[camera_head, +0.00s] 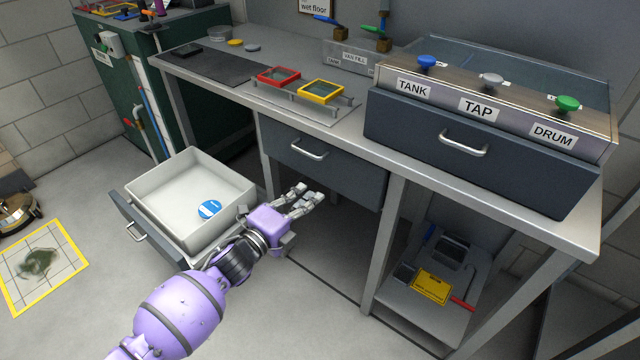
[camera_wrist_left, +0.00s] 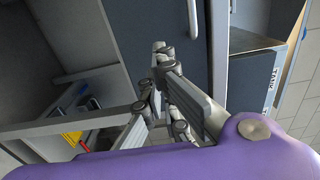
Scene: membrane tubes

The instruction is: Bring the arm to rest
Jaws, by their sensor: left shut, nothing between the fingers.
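My left arm comes in from the lower left in the head view. Its purple left gripper (camera_head: 306,200) is in front of the bench, right of the open drawer and below the closed middle drawer (camera_head: 330,160). The fingers are shut with nothing between them. The left wrist view also shows the fingers (camera_wrist_left: 157,82) close up, with a dark drawer front behind them. My right gripper is in neither view.
An open drawer with a white tray (camera_head: 165,185) holds a blue and white disc (camera_head: 209,208). The bench top (camera_head: 345,120) carries a red frame (camera_head: 278,76), a yellow frame (camera_head: 320,91) and a labelled box with knobs. A shelf (camera_head: 400,300) below holds a yellow card (camera_head: 430,287).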

